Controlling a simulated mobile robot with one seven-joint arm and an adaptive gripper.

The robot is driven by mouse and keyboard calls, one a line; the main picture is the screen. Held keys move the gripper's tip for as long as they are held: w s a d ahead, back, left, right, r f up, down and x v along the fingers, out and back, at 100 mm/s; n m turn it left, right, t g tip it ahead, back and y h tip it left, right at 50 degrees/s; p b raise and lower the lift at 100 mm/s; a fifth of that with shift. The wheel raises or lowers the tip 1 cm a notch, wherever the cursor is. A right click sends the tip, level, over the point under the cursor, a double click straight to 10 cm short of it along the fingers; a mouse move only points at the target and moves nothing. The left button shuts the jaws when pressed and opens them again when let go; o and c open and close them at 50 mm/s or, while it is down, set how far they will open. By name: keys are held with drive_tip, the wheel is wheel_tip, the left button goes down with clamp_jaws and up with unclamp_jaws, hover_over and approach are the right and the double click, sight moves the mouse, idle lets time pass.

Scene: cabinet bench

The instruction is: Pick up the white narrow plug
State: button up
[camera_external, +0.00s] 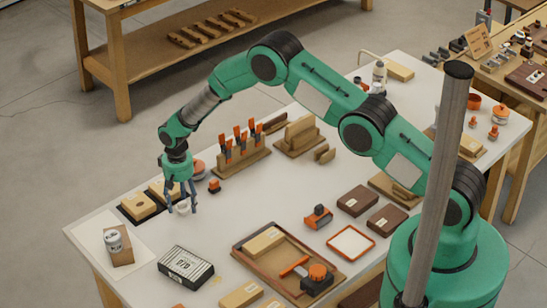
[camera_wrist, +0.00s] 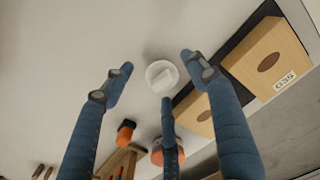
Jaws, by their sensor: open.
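The white plug (camera_wrist: 162,76) sits on the light bench top. In the wrist view it shows a round base with a narrow raised part. In the external view the white plug (camera_external: 182,207) is partly hidden behind my fingers. My gripper (camera_external: 181,208) is above and around it, with blue fingers pointing down. In the wrist view my gripper (camera_wrist: 160,85) has its fingers spread, with the plug between and just beyond their tips. The gripper is open and holds nothing. I cannot tell whether a finger touches the plug.
Wooden blocks in a black tray (camera_wrist: 243,45) lie close beside the plug. A small orange-and-black item (camera_external: 214,186) and a rack of orange-handled tools (camera_external: 240,157) stand to the right. A black-and-white box (camera_external: 186,267) lies in front. Bench surface between them is clear.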

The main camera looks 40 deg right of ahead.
drive_tip(key=shift+f, duration=0.6)
drive_tip(key=c, duration=0.9)
